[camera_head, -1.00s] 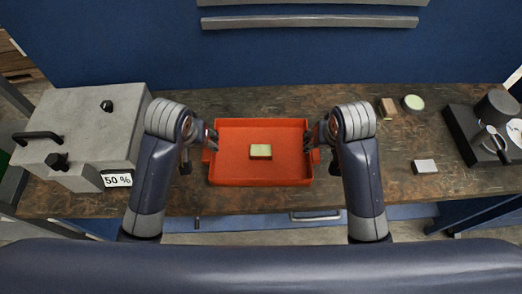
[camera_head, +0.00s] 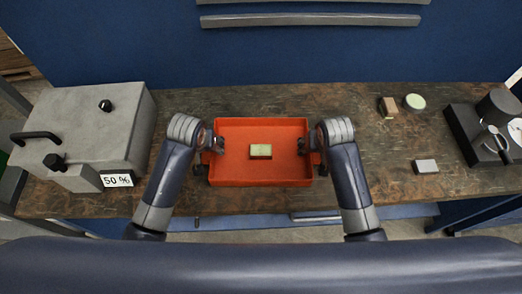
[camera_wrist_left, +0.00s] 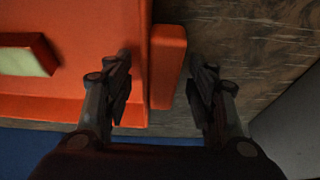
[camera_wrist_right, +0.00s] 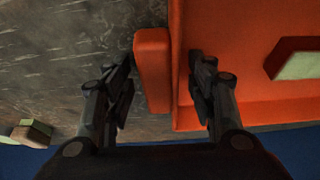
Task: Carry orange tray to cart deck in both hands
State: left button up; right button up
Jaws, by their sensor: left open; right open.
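The orange tray (camera_head: 232,176) lies flat on the brown countertop, with a small pale green and brown block (camera_head: 260,151) inside it. My left gripper (camera_head: 213,150) is open at the tray's left side. In the left wrist view its fingers (camera_wrist_left: 160,85) stand on either side of the tray's end handle (camera_wrist_left: 168,66), one over the inside of the tray. My right gripper (camera_head: 309,150) is open at the right side. In the right wrist view its fingers (camera_wrist_right: 164,85) stand on either side of the other handle (camera_wrist_right: 152,70). The cart deck is not in view.
A grey box-shaped device (camera_head: 85,130) with a "50 %" label stands on the left of the countertop (camera_head: 370,190). The counter beside the tray is mostly clear.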

pick_arm(q)
jog(key=shift+c, duration=0.6)
pick_arm(e)
jog(key=shift+c, duration=0.6)
pick_arm(q)
grip_shut()
pick_arm(e)
grip_shut()
pick_arm(q)
jog(key=shift+w+r, duration=0.1)
jog(key=shift+r, duration=0.15)
pick_arm(e)
jog(key=shift+w+r, duration=0.1)
jog(key=shift+r, duration=0.15)
